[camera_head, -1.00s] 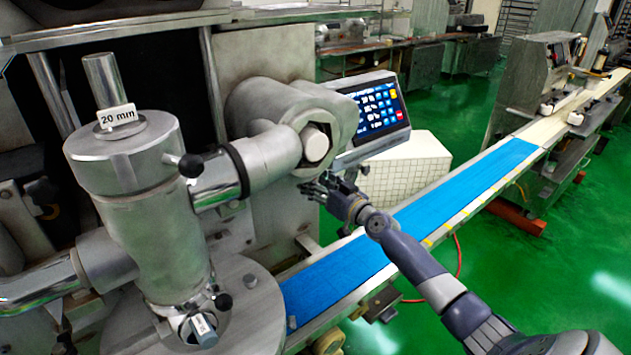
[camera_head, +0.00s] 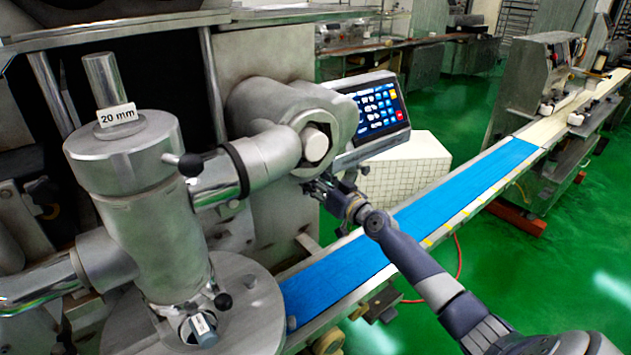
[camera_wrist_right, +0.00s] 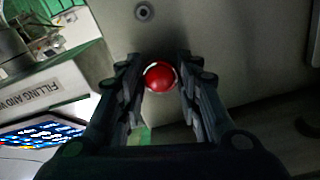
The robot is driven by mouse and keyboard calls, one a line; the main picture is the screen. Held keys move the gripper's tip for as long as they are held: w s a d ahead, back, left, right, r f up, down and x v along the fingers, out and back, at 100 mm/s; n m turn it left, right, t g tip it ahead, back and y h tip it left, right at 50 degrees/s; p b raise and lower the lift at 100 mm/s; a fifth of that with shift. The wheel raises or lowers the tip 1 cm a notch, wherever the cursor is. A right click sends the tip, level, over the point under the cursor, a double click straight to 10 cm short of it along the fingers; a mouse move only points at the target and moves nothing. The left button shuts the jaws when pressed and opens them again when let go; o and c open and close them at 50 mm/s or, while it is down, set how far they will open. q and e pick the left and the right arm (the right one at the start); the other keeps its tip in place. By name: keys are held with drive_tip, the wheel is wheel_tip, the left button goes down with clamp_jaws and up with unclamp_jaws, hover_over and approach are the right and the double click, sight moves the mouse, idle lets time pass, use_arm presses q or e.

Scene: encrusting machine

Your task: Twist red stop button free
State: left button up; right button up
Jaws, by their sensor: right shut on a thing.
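The red stop button (camera_wrist_right: 159,77) shows in the right wrist view as a round red cap with a pale rim, on a grey metal panel (camera_wrist_right: 225,50). My right gripper (camera_wrist_right: 160,84) has one finger on each side of the button and is shut on it. In the head view my right gripper (camera_head: 318,188) is below the round metal housing and left of the touchscreen. The button is hidden there. My left gripper does not show in either view.
The lit touchscreen (camera_head: 376,108) is just above and right of my right gripper. A blue conveyor belt (camera_head: 345,268) runs beneath my right arm. A large metal cylinder (camera_head: 145,205) with black-knobbed handles stands on the left. Green floor (camera_head: 560,270) is open on the right.

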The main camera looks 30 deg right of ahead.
drive_tip(key=shift+s+r+m+b, duration=0.1)
drive_tip(key=shift+r+m+b, duration=0.1)
drive_tip(key=shift+m, duration=1.6)
drive_tip(key=shift+s+r+m+b, duration=0.1)
drive_tip(key=shift+m+b, duration=0.1)
drive_tip(key=shift+m, duration=1.6)
drive_tip(key=shift+w+r, duration=0.1)
drive_tip(key=o, duration=0.7)
drive_tip(key=shift+c, duration=0.2)
drive_tip(key=o, duration=0.4)
drive_tip(key=shift+w, duration=0.2)
drive_tip(key=s, duration=1.2)
drive_tip(key=shift+d+f, duration=0.25)
drive_tip(key=shift+d, duration=0.15)
